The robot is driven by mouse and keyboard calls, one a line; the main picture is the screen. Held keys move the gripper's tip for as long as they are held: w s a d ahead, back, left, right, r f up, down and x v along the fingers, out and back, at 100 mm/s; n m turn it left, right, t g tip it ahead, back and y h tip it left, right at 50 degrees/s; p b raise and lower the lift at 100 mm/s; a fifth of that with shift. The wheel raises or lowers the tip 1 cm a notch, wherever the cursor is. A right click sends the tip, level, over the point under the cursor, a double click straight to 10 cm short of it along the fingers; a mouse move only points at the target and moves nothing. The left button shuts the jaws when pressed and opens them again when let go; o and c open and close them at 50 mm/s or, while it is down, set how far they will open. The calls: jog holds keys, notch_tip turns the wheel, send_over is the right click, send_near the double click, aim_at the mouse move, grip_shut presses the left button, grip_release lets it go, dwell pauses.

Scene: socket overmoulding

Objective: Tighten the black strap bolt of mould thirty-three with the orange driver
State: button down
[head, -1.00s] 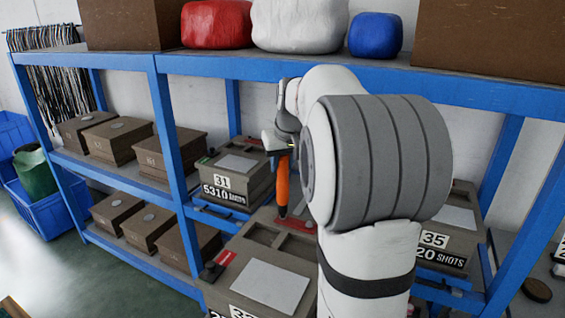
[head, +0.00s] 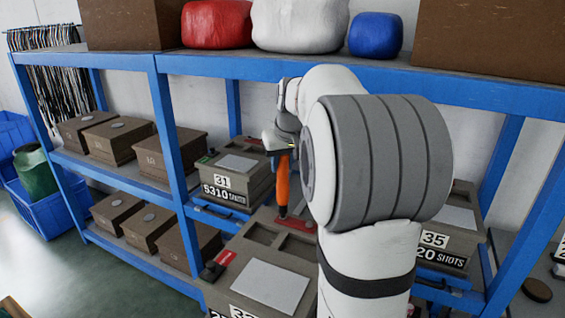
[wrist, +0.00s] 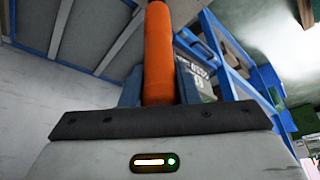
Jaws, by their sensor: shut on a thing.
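My gripper (head: 277,141) is shut on the orange driver (head: 281,180), which hangs nearly upright. In the wrist view the driver's orange handle (wrist: 157,55) sits between the two fingers. The driver's lower end is over or at a red patch by the back edge of a brown mould (head: 238,275); contact cannot be told. That mould's number plate is cut off at the bottom edge but seems to read 33. A black fitting (head: 211,271) with a red tag sits at its left side. I cannot tell which part is the black strap bolt.
Mould 31 (head: 232,190) stands behind to the left, and mould 35 (head: 450,217) to the right, partly behind my arm. Blue rack posts (head: 172,135) and a shelf beam (head: 300,65) frame the space. More brown boxes (head: 110,138) fill the left shelves.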

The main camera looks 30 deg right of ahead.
jog(key=shift+s+f+b, duration=0.1)
jog(key=shift+f+b, duration=0.85)
jog(key=shift+f, duration=0.45)
dwell(1.9)
jog(key=shift+r, duration=0.15)
